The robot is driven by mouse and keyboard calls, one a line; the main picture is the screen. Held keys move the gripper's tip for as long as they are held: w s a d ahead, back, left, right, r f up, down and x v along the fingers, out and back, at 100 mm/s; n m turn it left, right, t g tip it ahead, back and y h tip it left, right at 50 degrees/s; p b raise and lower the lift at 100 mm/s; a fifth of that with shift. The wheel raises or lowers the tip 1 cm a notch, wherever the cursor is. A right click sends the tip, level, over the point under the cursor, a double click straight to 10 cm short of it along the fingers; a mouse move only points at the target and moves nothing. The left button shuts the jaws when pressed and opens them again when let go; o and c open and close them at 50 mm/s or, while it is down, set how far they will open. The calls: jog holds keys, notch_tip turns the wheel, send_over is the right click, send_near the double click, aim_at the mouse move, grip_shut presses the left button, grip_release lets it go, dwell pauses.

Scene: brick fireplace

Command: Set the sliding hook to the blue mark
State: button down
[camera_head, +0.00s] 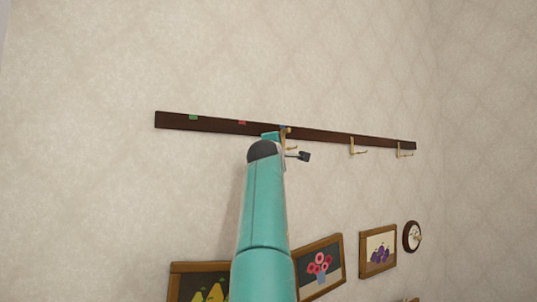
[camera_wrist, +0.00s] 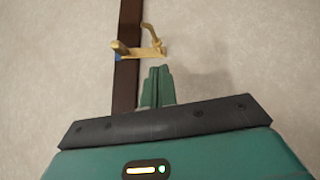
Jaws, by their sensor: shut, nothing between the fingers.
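A dark wooden rail (camera_head: 325,136) runs along the wall and also shows upright in the wrist view (camera_wrist: 126,90). A brass hook (camera_wrist: 150,51) sits across the rail, just beyond my fingertips. The blue mark (camera_wrist: 117,57) shows right at the hook's base, partly covered by it. In the head view my arm partly hides this hook (camera_head: 288,133). My gripper (camera_wrist: 158,70) is shut and empty, its green fingers beside the rail, with a small gap seeming to separate them from the hook.
The rail also carries a green mark (camera_head: 193,117) and a pink mark (camera_head: 242,122) to the left. Framed pictures (camera_head: 319,268) (camera_head: 378,250) and a round frame (camera_head: 411,237) hang below. The wall above is clear.

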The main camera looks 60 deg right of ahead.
jog(key=v, duration=1)
jog(key=shift+w+a, duration=0.2)
jog(key=shift+a, duration=0.05)
